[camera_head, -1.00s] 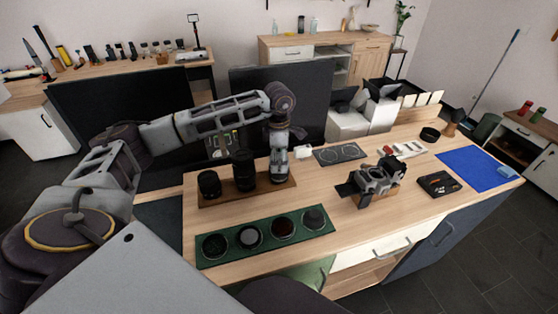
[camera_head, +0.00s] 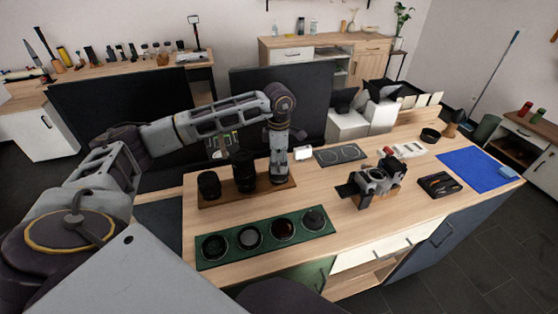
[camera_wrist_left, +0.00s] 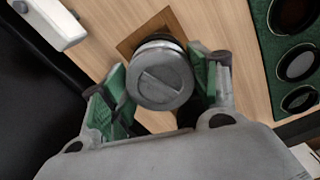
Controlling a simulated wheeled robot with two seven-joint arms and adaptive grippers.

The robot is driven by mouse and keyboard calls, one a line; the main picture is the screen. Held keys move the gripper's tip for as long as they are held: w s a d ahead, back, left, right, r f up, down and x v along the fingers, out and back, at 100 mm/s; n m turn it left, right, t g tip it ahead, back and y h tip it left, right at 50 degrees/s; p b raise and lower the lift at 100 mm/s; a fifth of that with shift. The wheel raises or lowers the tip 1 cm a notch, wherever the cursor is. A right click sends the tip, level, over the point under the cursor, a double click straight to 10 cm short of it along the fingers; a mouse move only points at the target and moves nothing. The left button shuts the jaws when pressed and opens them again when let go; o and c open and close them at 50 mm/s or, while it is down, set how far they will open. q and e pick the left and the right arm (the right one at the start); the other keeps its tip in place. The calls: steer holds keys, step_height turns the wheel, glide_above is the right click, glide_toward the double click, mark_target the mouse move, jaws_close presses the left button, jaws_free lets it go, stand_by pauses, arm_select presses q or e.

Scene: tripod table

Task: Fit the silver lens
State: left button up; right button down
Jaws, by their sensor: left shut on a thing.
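The silver lens (camera_wrist_left: 160,75) shows in the left wrist view, end-on with a grey cap-like top with a bar across it. My left gripper (camera_wrist_left: 160,88) is shut on it, with a green-padded finger on each side. In the head view my left gripper (camera_head: 278,168) points down at the right end of the wooden lens stand (camera_head: 222,198); the lens is mostly hidden there. Two black lenses stand on it to the left. The camera body (camera_head: 370,182) sits on a wooden block right of the stand. My right gripper is not in view.
A green tray (camera_head: 268,255) with several round filters lies in front of the stand. A grey mat (camera_head: 341,154) with ring outlines lies behind. A black case (camera_head: 438,184) and blue cloth (camera_head: 475,168) are at the right. Bare tabletop lies between stand and camera.

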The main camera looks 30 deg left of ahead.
arm_select(q)
steer(key=shift+s+f, duration=0.15)
steer(key=shift+f, duration=0.15)
steer(key=shift+m+b, duration=0.5)
steer(key=shift+m, duration=1.6)
steer(key=o, duration=1.2)
steer(key=shift+r, duration=0.15)
steer(key=shift+c, duration=0.2)
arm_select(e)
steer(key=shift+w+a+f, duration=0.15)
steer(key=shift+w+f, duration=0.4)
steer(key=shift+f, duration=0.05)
arm_select(q)
steer(key=shift+o, duration=0.5)
